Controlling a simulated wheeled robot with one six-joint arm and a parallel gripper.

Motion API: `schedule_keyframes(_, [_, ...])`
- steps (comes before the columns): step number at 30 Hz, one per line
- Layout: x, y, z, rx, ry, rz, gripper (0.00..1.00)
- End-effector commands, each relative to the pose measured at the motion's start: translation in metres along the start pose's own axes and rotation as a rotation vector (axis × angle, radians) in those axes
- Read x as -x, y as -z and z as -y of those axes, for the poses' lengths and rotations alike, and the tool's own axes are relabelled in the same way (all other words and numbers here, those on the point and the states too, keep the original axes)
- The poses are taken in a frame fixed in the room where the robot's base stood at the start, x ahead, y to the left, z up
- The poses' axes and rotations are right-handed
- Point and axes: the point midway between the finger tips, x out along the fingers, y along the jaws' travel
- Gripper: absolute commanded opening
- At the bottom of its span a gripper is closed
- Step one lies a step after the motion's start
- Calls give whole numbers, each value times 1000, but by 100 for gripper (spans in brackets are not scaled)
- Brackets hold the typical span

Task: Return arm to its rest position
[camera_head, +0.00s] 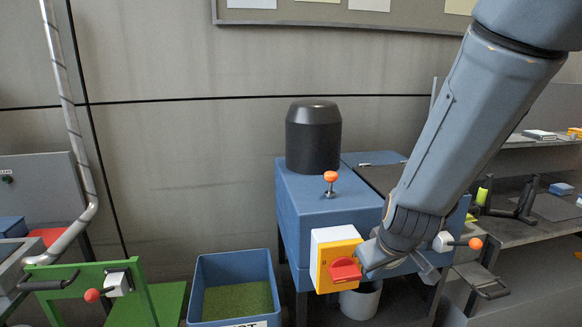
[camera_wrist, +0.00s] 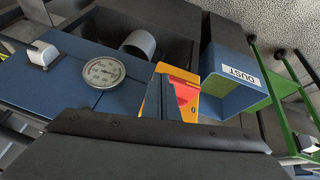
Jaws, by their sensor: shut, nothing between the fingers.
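My arm reaches down from the upper right in the head view. My gripper (camera_head: 371,262) is shut and empty, its tips beside a red rotary switch (camera_head: 345,270) on a yellow switch box (camera_head: 331,252). I cannot tell whether the tips touch the switch. The box is on the front of a blue machine (camera_head: 315,212). In the wrist view the red switch (camera_wrist: 183,94) and its yellow plate (camera_wrist: 185,75) lie just past the fingers, which partly cover them.
A blue bin labelled DUST (camera_head: 207,277), with green granules inside, stands left of the machine. A grey bucket (camera_head: 361,300) is below it. A black cylinder (camera_head: 313,138) and an orange-topped knob (camera_head: 331,179) rise from its top. A shelf (camera_head: 545,228) stands right; a green panel (camera_head: 87,289) left.

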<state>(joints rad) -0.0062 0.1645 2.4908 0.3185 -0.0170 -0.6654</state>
Motion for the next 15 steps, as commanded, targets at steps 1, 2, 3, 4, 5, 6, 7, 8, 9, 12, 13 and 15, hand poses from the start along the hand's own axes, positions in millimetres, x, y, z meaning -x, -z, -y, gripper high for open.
schedule_keyframes(1, [11,-10,7,-58,27,34,0])
schedule_keyframes(2, [17,-18,11,-92,39,61,0])
schedule_keyframes(3, [24,-27,16,-139,51,94,0])
schedule_keyframes(4, [29,-34,19,-170,58,119,0])
schedule_keyframes(5, [34,-41,21,-202,62,143,0])
schedule_keyframes(6, [40,-50,24,-239,64,174,0])
schedule_keyframes(7, [45,-56,25,-263,63,195,0])
schedule_keyframes(8, [49,-61,26,-288,61,215,0])
schedule_keyframes(9, [54,-68,27,-315,57,239,0])
schedule_keyframes(12, [59,-85,31,-352,54,300,0])
schedule_keyframes(13, [58,-89,33,-351,58,318,0])
schedule_keyframes(15, [58,-96,34,-351,64,348,0])
